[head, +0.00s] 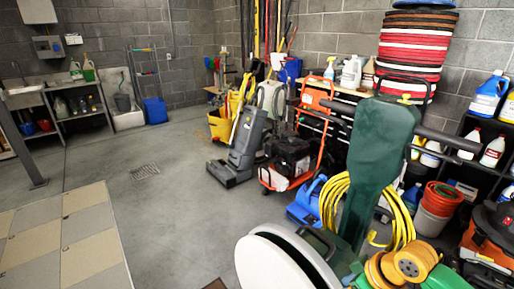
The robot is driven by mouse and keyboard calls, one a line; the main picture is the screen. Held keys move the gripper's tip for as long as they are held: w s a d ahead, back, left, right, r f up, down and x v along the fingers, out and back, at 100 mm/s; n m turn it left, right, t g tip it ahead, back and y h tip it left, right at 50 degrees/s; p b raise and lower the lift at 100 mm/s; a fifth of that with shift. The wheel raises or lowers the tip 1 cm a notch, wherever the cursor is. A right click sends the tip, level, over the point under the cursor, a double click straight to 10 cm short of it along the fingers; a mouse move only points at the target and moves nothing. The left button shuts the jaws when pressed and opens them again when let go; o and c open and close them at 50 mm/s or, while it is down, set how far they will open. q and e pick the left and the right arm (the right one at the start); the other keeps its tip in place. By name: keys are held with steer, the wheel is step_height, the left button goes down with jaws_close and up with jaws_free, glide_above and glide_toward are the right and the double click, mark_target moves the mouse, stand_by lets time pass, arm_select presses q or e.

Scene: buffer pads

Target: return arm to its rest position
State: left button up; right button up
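Neither of my grippers nor any part of my arms shows in the head view. A stack of round buffer pads (416,50) in red, white, black and brown stands at the upper right. A large white disc (278,262), which looks like a pad, is tilted at the bottom middle, partly cut off by the frame. It is beside a green upright machine (374,165) with a black handle. Whether the disc touches the machine's base I cannot tell.
Grey floor (165,220) is open at the middle left, with a drain grate (144,172). Beige tiles (62,240) lie at the lower left. An upright grey machine (248,140), an orange cart (302,150), a blue blower (306,203) and bottle shelves (462,185) crowd the right.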

steer(key=s+a+f, duration=0.7)
steer(key=s+a, duration=0.1)
steer(key=s, duration=0.1)
steer(key=s+d+f+m+h, duration=0.1)
steer(key=s+d+m+h, duration=0.3)
steer(key=s, duration=0.6)
step_height(320, 180, down, 12)
steer(key=d+m+g, duration=0.1)
steer(key=m, duration=0.1)
steer(key=s+d+f+g, duration=0.1)
steer(key=s+d+f, duration=0.1)
steer(key=s+f, duration=1.2)
steer(key=shift+s+d+f+n+g+y, duration=0.2)
steer(key=shift+s+f+n+g+y, duration=0.15)
steer(key=shift+f, duration=0.4)
